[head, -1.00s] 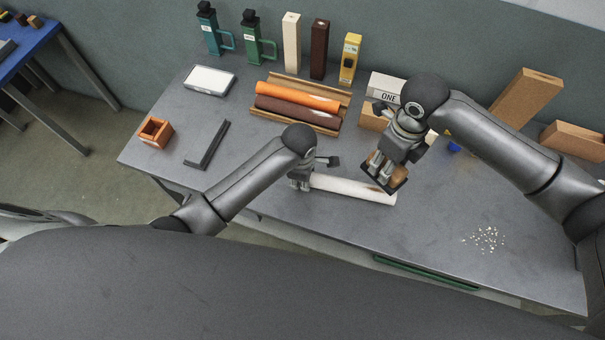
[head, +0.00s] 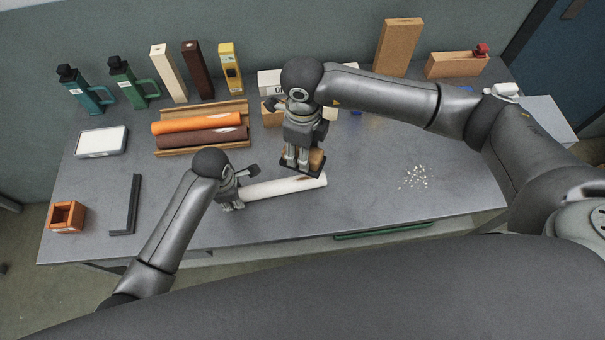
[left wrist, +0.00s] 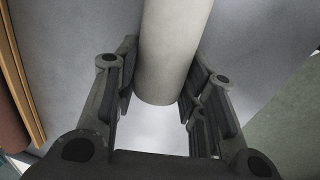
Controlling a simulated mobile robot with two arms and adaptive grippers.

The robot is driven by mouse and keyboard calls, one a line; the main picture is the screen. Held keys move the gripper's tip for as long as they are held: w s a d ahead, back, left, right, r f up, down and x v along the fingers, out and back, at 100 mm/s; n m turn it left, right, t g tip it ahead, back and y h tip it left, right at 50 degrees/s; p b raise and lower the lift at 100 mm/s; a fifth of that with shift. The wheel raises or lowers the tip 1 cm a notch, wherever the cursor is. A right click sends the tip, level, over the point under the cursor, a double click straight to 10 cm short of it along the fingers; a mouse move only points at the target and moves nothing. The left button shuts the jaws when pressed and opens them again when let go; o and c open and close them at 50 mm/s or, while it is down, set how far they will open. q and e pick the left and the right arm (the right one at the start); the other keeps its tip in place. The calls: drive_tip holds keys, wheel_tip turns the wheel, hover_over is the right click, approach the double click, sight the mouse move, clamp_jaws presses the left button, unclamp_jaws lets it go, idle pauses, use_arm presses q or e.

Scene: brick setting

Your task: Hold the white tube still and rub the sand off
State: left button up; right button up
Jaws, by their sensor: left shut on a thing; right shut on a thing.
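The white tube (head: 268,190) lies near the table's front edge in the head view, with a small brownish mark near its right end. My left gripper (head: 233,196) is shut on its left end. In the left wrist view, its fingers (left wrist: 160,95) stand on both sides of the tube (left wrist: 175,45). My right gripper (head: 303,158) is shut on a block or brush with a brown upper part (head: 317,160) and a dark, flat base. The base overlaps the tube's right part; I cannot tell whether they touch.
Pale crumbs (head: 415,177) lie on the grey table (head: 370,150) at right. An orange tube (head: 197,121) and a brown tube (head: 203,138) rest on a wooden rack behind. A dark angle bar (head: 125,205) and an orange box (head: 67,216) are at left. Bottles and blocks stand at the back.

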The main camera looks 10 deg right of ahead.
drive_tip(key=a, duration=0.2)
drive_tip(key=a+f, duration=0.1)
drive_tip(key=a, duration=0.1)
drive_tip(key=shift+d+f, duration=0.15)
drive_tip(key=shift+f, duration=3.3)
drive_tip(key=shift+d+f, duration=0.2)
drive_tip(key=shift+f, duration=0.4)
drive_tip(key=shift+d, duration=0.3)
drive_tip(key=shift+c, duration=0.4)
drive_tip(key=shift+d, duration=3.45)
drive_tip(key=shift+a, duration=3.95)
wheel_tip(320, 180, up, 2)
drive_tip(key=shift+w+a+r, duration=0.1)
drive_tip(key=shift+r, duration=3.05)
use_arm(q)
drive_tip(key=o, duration=1.3)
